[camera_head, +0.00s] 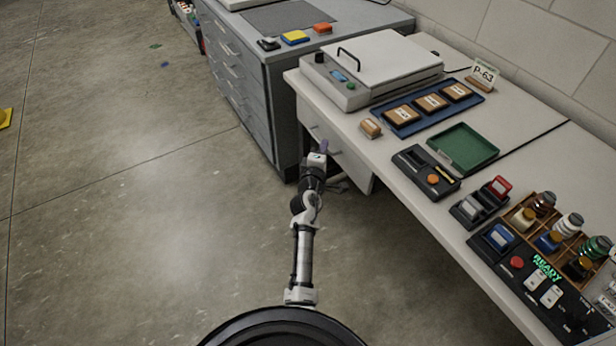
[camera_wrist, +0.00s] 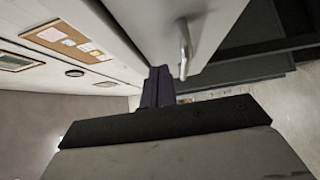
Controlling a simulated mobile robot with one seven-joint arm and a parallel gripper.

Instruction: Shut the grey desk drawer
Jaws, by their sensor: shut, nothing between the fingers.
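The grey desk drawer (camera_head: 349,163) is under the near left end of the long pale desk in the head view, partly hidden by my arm. Its pale front (camera_wrist: 218,18) and upright metal handle (camera_wrist: 184,48) fill the upper middle of the wrist view. My gripper (camera_head: 323,146) is at the drawer front, beside the handle. In the wrist view, the dark fingers of my gripper (camera_wrist: 158,80) are together and empty, just left of the handle. I cannot tell whether they touch the front, or how far the drawer stands out.
A grey cabinet of several drawers (camera_head: 239,85) stands left of the desk, close to my arm. The desk top (camera_head: 395,142) carries a lidded machine (camera_head: 378,68), a blue tray (camera_head: 405,130), a green tray (camera_head: 466,150) and a bottle rack. Open concrete floor (camera_head: 120,180) lies left.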

